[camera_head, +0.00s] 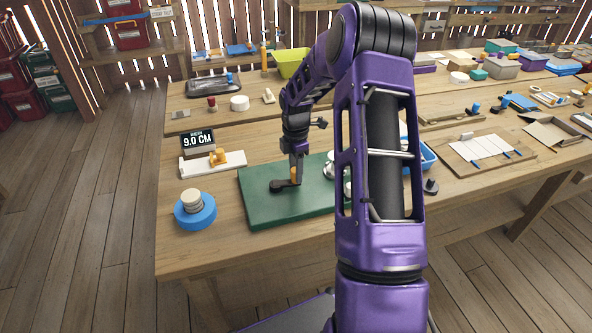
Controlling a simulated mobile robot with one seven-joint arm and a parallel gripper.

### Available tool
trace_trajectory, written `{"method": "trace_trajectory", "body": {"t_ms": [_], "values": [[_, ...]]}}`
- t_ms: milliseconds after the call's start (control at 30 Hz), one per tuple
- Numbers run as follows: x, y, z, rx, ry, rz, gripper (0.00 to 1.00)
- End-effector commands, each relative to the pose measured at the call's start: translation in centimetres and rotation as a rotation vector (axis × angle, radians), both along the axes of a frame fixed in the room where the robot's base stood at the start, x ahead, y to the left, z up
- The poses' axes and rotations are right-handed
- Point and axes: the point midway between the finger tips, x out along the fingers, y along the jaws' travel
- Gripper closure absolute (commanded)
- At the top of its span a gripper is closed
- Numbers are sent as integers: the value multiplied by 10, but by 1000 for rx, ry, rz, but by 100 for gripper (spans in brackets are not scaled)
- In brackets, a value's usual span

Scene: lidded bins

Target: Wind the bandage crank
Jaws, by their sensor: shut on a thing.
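The bandage winder sits on a green base board (262,211) on the wooden table. A dark crank arm (279,187) lies low over the board, with an orange upright handle (294,174) at its right end. My gripper (296,178) points down over the board and is shut on this handle. White round parts (329,168) stand on the board further right. My purple arm hides the right part of the board and much of the winder.
A display reading 9.0 CM (198,141) stands left of the board, behind a white strip with an orange part (218,158). A blue round holder with a beige roll (194,209) is at front left. A blue tray (424,155) is right of my arm.

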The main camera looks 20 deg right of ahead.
Motion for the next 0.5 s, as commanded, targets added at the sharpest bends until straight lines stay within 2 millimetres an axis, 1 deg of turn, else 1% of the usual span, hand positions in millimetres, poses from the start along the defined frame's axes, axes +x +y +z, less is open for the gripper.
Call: {"method": "trace_trajectory", "body": {"t_ms": [467, 500], "values": [[2, 0, 1, -1, -4, 12, 100], [2, 0, 1, -1, -4, 12, 52]]}}
